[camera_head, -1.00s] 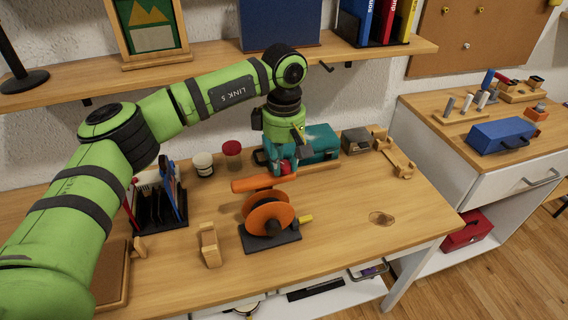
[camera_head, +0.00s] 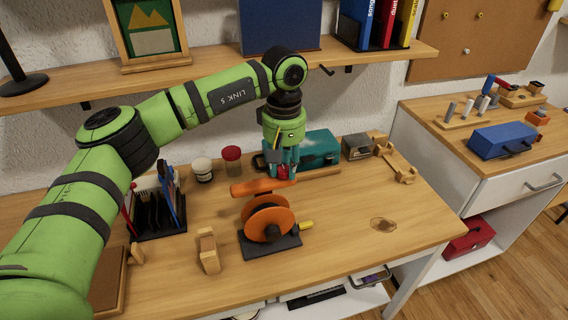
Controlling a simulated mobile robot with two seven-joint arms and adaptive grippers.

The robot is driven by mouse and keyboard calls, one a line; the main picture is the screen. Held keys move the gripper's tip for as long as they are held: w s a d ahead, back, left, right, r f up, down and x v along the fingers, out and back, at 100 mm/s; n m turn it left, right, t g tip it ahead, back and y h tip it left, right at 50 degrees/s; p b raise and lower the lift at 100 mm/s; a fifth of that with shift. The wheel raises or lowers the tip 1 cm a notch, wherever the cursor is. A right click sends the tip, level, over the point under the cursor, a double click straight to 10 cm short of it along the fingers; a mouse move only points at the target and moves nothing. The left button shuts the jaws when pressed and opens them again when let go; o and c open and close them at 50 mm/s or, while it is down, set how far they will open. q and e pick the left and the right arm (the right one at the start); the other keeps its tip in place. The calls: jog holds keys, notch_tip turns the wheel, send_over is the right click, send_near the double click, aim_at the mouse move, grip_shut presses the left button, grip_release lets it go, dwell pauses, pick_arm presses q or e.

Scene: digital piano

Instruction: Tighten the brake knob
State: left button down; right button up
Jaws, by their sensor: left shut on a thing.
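An orange reel (camera_head: 268,217) stands on a dark base (camera_head: 270,245) on the wooden workbench. An orange arm (camera_head: 262,187) reaches across above the reel, and a small red knob (camera_head: 283,173) shows at its right end. A yellow handle (camera_head: 306,225) sticks out to the right of the reel. My left gripper (camera_head: 283,169) points down over the red knob, with its teal fingers shut around it. The fingers partly hide the knob. My right gripper is out of view.
A teal toolbox (camera_head: 318,149) stands close behind the gripper. A red-lidded jar (camera_head: 232,160), a white jar (camera_head: 203,169) and a dark tool rack (camera_head: 155,210) are to the left. A wooden holder (camera_head: 208,250) stands left of the reel. The bench's front right is mostly clear.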

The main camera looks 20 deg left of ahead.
aim_at(284, 168)
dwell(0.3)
pick_arm(q)
jog(key=c, duration=0.9)
grip_release()
jog(key=shift+r, duration=0.1)
notch_tip(284, 168, up, 12)
jog(key=shift+f, duration=0.1)
